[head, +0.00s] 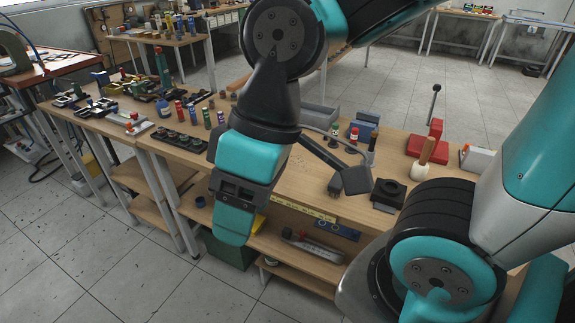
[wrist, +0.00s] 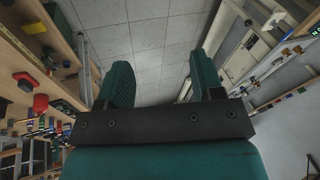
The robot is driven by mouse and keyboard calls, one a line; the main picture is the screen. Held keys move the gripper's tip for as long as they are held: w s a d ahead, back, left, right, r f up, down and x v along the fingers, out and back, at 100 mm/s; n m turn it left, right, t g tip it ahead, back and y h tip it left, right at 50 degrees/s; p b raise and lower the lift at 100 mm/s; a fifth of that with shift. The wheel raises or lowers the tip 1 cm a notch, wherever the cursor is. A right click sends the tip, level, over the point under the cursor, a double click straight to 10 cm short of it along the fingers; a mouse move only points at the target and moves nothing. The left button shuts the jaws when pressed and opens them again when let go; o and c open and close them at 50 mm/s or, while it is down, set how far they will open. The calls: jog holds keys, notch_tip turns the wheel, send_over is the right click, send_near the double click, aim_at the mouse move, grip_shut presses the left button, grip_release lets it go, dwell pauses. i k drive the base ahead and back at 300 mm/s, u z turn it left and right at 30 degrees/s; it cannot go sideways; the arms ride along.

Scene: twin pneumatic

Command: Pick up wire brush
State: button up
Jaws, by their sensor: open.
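I cannot make out a wire brush for certain in either view. My gripper (head: 232,222) hangs in front of the near bench edge in the head view and hides part of the bench. In the wrist view my gripper (wrist: 163,80) has two teal fingers well apart, with only floor tiles between them. It is open and empty.
A lower shelf (head: 262,245) carries a long grey tool (head: 315,246). Floor in front is clear.

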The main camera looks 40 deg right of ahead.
aim_at(335, 188)
jog(key=z, duration=0.4)
jog(key=i, duration=0.15)
jog(key=z, duration=0.65)
